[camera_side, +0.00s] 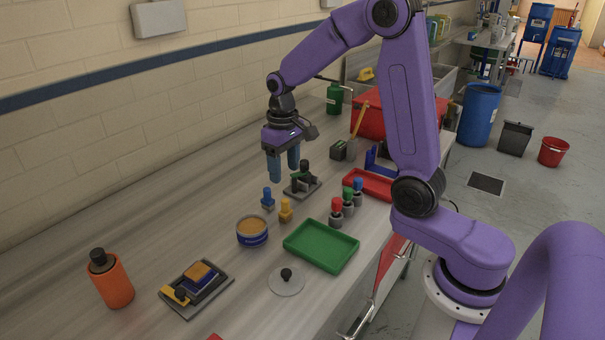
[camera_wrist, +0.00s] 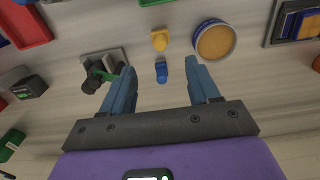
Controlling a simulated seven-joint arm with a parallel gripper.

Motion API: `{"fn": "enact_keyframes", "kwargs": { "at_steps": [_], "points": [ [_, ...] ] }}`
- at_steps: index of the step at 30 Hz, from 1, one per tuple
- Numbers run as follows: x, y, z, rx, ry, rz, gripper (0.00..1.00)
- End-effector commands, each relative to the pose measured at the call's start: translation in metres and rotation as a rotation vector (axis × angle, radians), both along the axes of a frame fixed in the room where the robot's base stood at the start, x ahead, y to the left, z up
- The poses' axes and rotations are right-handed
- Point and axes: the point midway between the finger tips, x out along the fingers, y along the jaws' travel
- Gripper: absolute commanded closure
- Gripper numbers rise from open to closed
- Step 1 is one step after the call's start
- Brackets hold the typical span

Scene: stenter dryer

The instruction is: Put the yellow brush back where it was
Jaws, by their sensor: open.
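A small yellow knobbed piece (camera_side: 286,210), possibly the yellow brush, stands on the bench beside a similar blue piece (camera_side: 268,198). In the wrist view the yellow piece (camera_wrist: 160,39) lies beyond the blue piece (camera_wrist: 161,71). A yellow-handled stick (camera_side: 359,118) leans by a dark grey block (camera_side: 338,151) farther back; I cannot tell whether it is a brush. My gripper (camera_side: 284,168) points down above the bench, open and empty. In the wrist view the blue piece shows between its fingers (camera_wrist: 158,80).
A grey plate with a dark clamp (camera_side: 302,186) stands close below my gripper. A blue tin (camera_side: 252,231), green tray (camera_side: 321,246), red tray (camera_side: 370,184), several coloured knobbed pieces (camera_side: 336,212) and an orange bottle (camera_side: 110,279) surround it.

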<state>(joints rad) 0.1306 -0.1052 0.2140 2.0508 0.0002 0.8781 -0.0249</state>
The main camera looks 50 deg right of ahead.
Motion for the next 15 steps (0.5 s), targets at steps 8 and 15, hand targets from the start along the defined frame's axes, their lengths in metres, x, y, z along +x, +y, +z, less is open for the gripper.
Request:
{"fn": "enact_keyframes", "kwargs": {
  "at_steps": [8,15],
  "points": [
    [-0.009,0.015,0.005,0.000,-0.002,0.067,0.39],
    [-0.044,0.050,0.013,0.001,-0.009,0.256,0.39]
  ]
}}
